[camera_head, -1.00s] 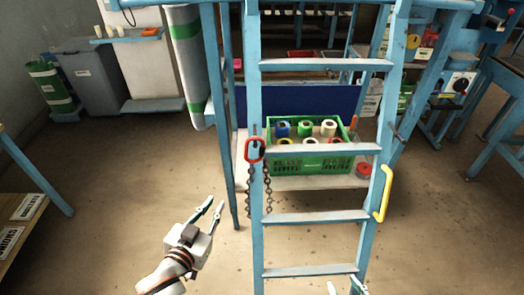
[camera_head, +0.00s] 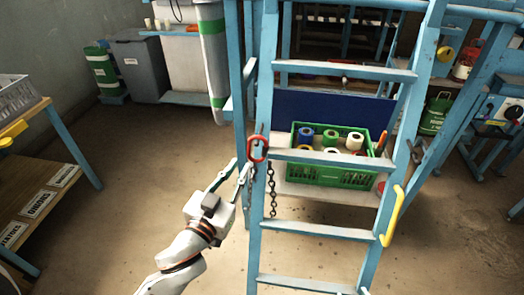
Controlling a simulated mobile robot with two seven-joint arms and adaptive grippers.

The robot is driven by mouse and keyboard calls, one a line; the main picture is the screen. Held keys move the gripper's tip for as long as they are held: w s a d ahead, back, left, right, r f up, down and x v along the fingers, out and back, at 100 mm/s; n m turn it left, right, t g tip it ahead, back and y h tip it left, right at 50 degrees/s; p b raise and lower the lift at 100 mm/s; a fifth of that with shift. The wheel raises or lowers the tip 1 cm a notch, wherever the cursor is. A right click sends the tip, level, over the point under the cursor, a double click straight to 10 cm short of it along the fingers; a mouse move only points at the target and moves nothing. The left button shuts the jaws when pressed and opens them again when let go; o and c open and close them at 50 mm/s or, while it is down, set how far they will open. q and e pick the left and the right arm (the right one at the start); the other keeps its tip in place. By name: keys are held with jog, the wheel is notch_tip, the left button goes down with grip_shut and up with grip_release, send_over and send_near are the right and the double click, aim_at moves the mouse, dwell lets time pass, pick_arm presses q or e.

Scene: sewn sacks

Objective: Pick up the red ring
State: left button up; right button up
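The red ring (camera_head: 265,149) hangs upright at the left upright of the blue ladder (camera_head: 330,153), near the end of a rung. A dark chain (camera_head: 272,192) hangs below it. My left gripper (camera_head: 241,165) is open and empty. Its fingertips point up, just left of and slightly below the ring in the picture. A small gap shows between the fingertips and the ring, and I cannot tell the distance in depth. My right gripper is out of view.
A green crate (camera_head: 330,178) with several rolls stands behind the ladder. A yellow handle (camera_head: 393,216) is on the ladder's right upright. A wooden shelf table (camera_head: 40,200) is at the left. The floor between the table and my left arm is clear.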

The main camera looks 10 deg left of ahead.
aim_at(248, 150)
pick_arm(q)
jog(key=shift+w+d+r, duration=0.1)
jog(key=shift+w+d, duration=0.05)
jog(key=shift+w, duration=0.55)
jog(key=shift+w+d+r, duration=0.1)
jog(key=shift+w, duration=0.6)
jog(key=w, duration=0.1)
jog(key=w+p, duration=0.1)
jog(key=w+d+r, duration=0.1)
jog(key=shift+w, duration=0.4)
jog(key=shift+w+f, duration=0.1)
jog(key=shift+w, duration=0.45)
grip_shut()
